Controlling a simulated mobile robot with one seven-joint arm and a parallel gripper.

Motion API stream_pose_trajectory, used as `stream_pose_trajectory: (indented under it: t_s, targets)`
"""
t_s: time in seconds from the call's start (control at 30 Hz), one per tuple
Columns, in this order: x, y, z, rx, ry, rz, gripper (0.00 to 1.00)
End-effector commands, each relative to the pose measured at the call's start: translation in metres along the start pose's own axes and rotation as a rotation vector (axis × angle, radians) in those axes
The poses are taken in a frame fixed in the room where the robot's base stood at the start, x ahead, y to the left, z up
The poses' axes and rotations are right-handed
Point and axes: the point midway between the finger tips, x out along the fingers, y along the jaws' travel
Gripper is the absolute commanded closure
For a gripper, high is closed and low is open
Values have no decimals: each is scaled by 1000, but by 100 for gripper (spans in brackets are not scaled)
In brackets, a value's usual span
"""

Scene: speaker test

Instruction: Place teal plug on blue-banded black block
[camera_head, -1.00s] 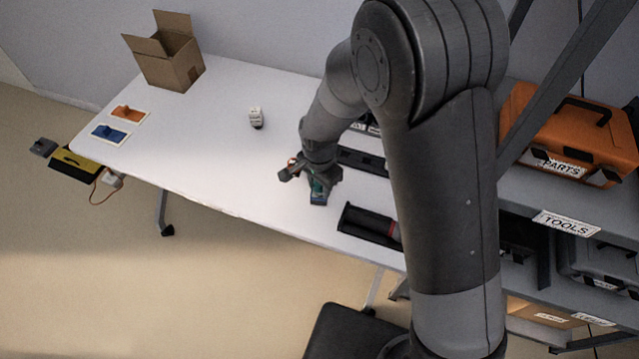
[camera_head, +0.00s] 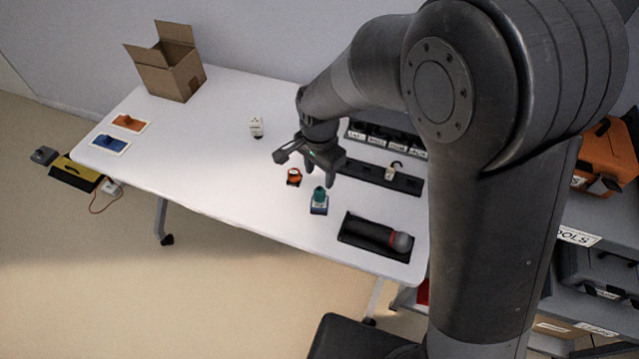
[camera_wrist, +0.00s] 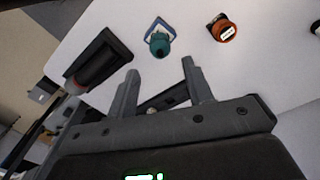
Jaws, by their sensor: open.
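The teal plug (camera_head: 319,193) stands upright on a small block with a blue-and-white band (camera_head: 319,209), near the table's front edge. In the wrist view the teal plug (camera_wrist: 160,44) covers part of the block (camera_wrist: 154,25); whether it is fully seated I cannot tell. My gripper (camera_head: 345,184) is open and empty, raised above the table, behind and to the right of the plug. In the wrist view its two fingertips (camera_wrist: 160,68) are spread, with the plug beyond them and not touching.
An orange plug-like piece (camera_head: 294,176) stands just left of the teal plug. A black tray with a microphone (camera_head: 375,234) lies to the right. A black strip (camera_head: 380,175) lies behind. A white piece (camera_head: 256,127) and cardboard box (camera_head: 172,73) stand farther left.

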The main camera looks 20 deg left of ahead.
Motion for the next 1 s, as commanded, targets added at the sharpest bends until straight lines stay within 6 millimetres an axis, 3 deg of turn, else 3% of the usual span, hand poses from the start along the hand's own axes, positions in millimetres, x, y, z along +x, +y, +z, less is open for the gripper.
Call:
stream_pose_trajectory:
  t_s: [0.13, 0.5, 0.6, 0.77, 1.0]
  targets:
    - [-18, 0, 0, 0, 1, -2, 53]
    - [-25, 1, -1, -1, 0, -1, 53]
    - [-36, 9, -9, -7, 6, -16, 53]
    - [-75, 48, -35, -45, 36, -67, 53]
    - [-139, 134, -65, -134, 126, -142, 53]
